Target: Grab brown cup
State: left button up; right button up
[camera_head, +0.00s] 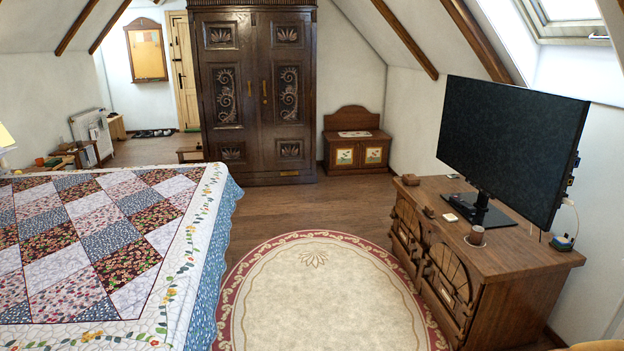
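A small brown cup (477,234) stands upright on a white saucer (466,242). Both are on top of the carved wooden dresser (520,256) at the right, in front of the television's stand. Neither of my grippers shows in this view.
A large television (510,145) stands on the dresser, with small items around its base. A quilted bed (110,250) fills the left. An oval rug (320,295) covers open floor between them. A dark armoire (255,95) stands at the back.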

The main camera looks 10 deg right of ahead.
aim_at(476, 233)
jog(key=i+z, duration=0.3)
jog(key=i, duration=0.15)
jog(key=i+z, duration=0.3)
jog(key=i, duration=0.15)
jog(key=i+j+z, duration=0.25)
jog(key=i, duration=0.15)
jog(key=i+j+z, duration=0.3)
jog(key=i+l, duration=0.1)
